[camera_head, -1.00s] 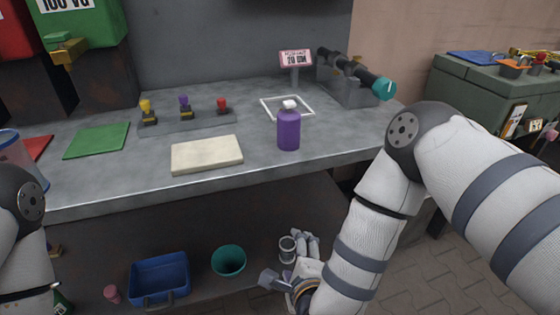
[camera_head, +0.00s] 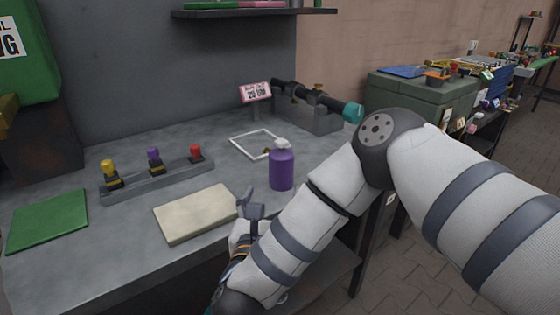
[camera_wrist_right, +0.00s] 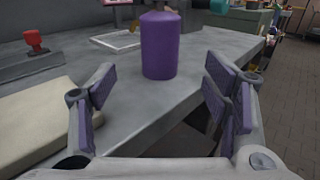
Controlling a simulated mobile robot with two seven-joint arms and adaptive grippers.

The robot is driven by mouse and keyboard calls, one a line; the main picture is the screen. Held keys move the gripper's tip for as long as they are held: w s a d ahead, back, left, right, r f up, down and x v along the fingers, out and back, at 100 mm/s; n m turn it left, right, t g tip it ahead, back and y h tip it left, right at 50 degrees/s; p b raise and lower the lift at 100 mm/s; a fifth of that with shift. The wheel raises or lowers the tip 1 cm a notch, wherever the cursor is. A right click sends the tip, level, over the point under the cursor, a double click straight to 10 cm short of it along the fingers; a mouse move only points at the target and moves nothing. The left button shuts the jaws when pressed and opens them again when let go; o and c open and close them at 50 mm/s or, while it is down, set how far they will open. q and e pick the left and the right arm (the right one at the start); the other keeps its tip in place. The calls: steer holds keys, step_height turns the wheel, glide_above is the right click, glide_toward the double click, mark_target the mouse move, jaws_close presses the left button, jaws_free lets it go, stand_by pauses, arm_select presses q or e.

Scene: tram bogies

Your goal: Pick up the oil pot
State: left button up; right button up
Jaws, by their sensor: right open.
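A purple bottle-like pot (camera_head: 281,170) with a white top, which looks like the oil pot, stands upright on the grey workbench (camera_head: 120,235) near its front edge. My right gripper (camera_head: 252,203) is at the bench's front edge, just left of and nearer than the pot. In the wrist view the right gripper (camera_wrist_right: 158,88) is open and empty, with its purple pads apart and not touching the pot. My left gripper is out of view.
A cream pad (camera_head: 196,213) lies left of the right gripper. A rack (camera_head: 158,179) with yellow, purple and red knobbed pieces stands behind it. A white square outline (camera_head: 256,144) and a pink sign (camera_head: 255,92) are behind the pot. A teal-ended device (camera_head: 318,105) stands at the back right.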

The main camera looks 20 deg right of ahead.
mark_target(279, 172)
steer(key=shift+w+d+f, duration=0.35)
steer(key=shift+w+d, duration=0.3)
steer(key=shift+w, duration=0.05)
steer(key=shift+w+d+r+b, duration=0.2)
steer(key=shift+w+d+r, duration=0.05)
steer(key=shift+w, duration=0.3)
steer(key=shift+w+d+r+b, duration=0.2)
steer(key=shift+w+d+r, duration=0.05)
steer(key=shift+w, duration=0.25)
steer(key=x, duration=0.7)
steer(key=shift+w+a, duration=0.15)
steer(key=shift+w, duration=0.1)
steer(key=shift+r, duration=0.1)
steer(key=c, duration=1.4)
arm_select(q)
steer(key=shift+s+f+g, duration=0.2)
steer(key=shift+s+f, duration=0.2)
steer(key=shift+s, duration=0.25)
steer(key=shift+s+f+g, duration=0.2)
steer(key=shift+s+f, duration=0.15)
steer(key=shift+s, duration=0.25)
